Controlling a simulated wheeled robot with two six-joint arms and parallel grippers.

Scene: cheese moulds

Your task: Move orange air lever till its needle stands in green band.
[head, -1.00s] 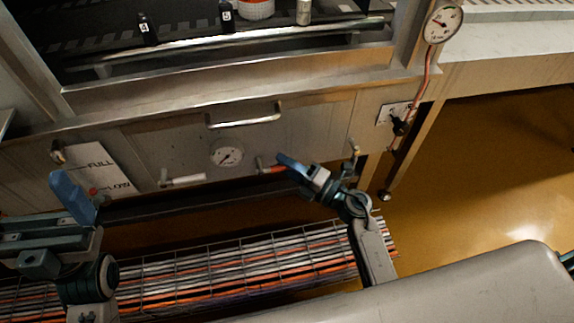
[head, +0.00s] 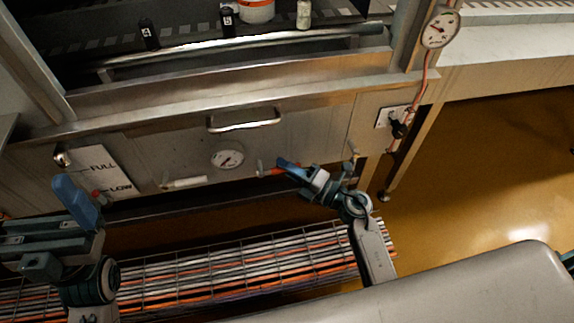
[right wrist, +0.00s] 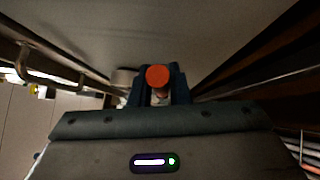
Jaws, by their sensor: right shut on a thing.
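The orange lever (head: 266,172) sticks out of the steel front panel, below and right of the panel's round white gauge (head: 227,155). My right gripper (head: 284,166) is shut on the lever. In the right wrist view the lever's round orange end (right wrist: 158,77) shows between the two fingers of my right gripper (right wrist: 159,88). The gauge has a dark needle; its coloured band is too small to make out. My left gripper (head: 78,200) is at the left, away from the lever; its jaw gap cannot be made out.
A white handle (head: 184,183) sits left of the lever, and a metal bar handle (head: 244,121) above. A second gauge (head: 440,29) hangs at upper right with a red hose to a black valve (head: 398,129). A wire rack (head: 220,268) lies below.

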